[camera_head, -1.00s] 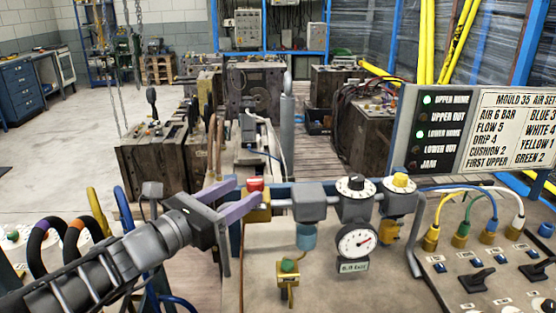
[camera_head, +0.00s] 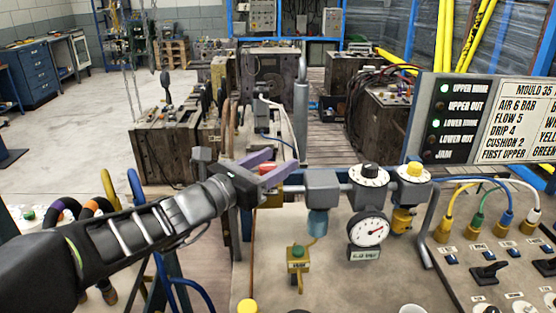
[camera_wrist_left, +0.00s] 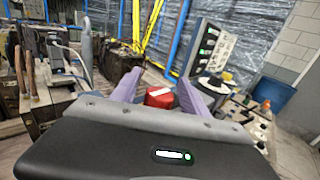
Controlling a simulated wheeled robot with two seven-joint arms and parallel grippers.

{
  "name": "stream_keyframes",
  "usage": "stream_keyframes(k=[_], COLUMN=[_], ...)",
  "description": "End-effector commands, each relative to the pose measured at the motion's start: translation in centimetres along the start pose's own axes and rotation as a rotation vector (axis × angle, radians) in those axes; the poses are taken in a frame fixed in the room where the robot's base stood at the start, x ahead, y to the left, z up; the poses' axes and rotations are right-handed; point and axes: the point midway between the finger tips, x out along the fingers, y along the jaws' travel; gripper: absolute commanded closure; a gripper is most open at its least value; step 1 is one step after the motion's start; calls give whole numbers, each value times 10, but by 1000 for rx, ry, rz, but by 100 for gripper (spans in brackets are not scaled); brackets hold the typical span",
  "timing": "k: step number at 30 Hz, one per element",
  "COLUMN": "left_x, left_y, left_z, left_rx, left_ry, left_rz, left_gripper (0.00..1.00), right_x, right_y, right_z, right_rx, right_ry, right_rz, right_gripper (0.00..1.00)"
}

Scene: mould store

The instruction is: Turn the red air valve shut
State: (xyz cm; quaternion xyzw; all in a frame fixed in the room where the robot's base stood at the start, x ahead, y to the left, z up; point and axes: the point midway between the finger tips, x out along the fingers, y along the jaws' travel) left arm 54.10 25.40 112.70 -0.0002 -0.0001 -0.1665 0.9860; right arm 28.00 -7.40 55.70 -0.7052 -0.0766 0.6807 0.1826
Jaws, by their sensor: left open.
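The red air valve (camera_head: 268,173) sits on the left end of the pipe along the back of the grey bench, partly hidden by my left fingers in the head view. In the left wrist view the red handle (camera_wrist_left: 159,98), with a pale mark on top, shows between my two purple fingers. My left gripper (camera_head: 284,160) is open, with a finger on either side of the handle. I cannot tell whether the fingers touch it. My right gripper is in neither view.
Right of the valve are a grey block with a blue bowl (camera_head: 318,222), a black knob (camera_head: 369,175), a yellow-topped knob (camera_head: 414,172) and a gauge (camera_head: 369,231). A small green-topped valve (camera_head: 297,255) stands in front. A sign panel (camera_head: 460,115) rises at the right.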

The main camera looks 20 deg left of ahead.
Motion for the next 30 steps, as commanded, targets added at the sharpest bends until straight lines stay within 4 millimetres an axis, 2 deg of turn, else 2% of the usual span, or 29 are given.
stream_keyframes(k=[4,12,30], left_x=[11,12,12], left_y=[0,0,0], left_z=[0,0,0], left_rx=[-1,0,0], left_ry=[0,0,0], left_rz=[0,1,1], left_gripper=[47,47,96], right_x=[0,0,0], right_y=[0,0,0], right_z=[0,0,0], right_rx=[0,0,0], right_ry=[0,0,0], right_rz=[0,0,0], right_gripper=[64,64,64])
